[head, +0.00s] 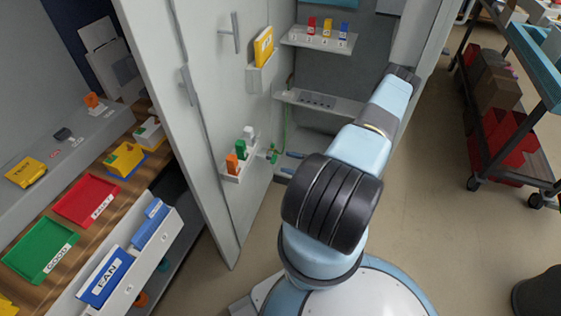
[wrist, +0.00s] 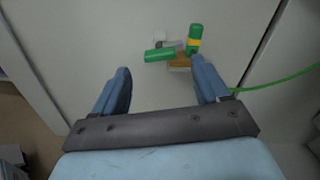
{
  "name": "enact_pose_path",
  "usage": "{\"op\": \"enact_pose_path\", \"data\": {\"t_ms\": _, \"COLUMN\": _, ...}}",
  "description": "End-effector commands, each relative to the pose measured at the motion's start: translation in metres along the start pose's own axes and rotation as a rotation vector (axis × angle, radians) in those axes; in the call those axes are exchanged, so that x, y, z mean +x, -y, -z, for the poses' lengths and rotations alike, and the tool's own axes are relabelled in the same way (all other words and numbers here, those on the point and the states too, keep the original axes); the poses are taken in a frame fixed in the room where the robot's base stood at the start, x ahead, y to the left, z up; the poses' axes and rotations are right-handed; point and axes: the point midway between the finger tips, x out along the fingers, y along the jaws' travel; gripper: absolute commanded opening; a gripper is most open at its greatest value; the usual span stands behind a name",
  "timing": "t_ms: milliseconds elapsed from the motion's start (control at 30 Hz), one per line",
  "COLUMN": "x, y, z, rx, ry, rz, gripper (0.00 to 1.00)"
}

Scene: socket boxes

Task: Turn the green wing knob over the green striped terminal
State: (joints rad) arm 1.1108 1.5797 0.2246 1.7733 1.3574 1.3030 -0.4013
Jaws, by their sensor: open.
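In the wrist view a green bar-shaped piece (wrist: 159,54), which looks like the wing knob, sticks out leftward from a pale fitting on the grey panel. Beside it on the right is a green piece with a yellow band (wrist: 194,40), which looks like the striped terminal, above a small tan block (wrist: 180,62). My gripper (wrist: 160,66) is open and empty, its blue fingers short of the green pieces, with the bar between them in the picture. In the head view my gripper (head: 282,163) is just right of the small green cluster (head: 272,153); its details are too small to tell.
A green cable (wrist: 275,83) runs rightward in the wrist view. A small holder (head: 237,172) with orange, green and white pieces is left of the cluster. Shelves (head: 318,42) with coloured pieces are above.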

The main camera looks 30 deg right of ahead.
Motion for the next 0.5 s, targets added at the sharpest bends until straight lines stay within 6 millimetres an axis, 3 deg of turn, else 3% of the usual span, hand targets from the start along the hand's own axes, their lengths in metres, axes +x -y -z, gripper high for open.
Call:
{"op": "enact_pose_path", "data": {"t_ms": 200, "x": -0.044, "y": 0.001, "z": 0.001, "rx": -0.002, "ry": -0.001, "rz": 0.002, "gripper": 0.74}}
{"op": "enact_pose_path", "data": {"t_ms": 500, "x": -0.079, "y": 0.001, "z": 0.001, "rx": -0.001, "ry": 0.000, "rz": 0.001, "gripper": 0.74}}
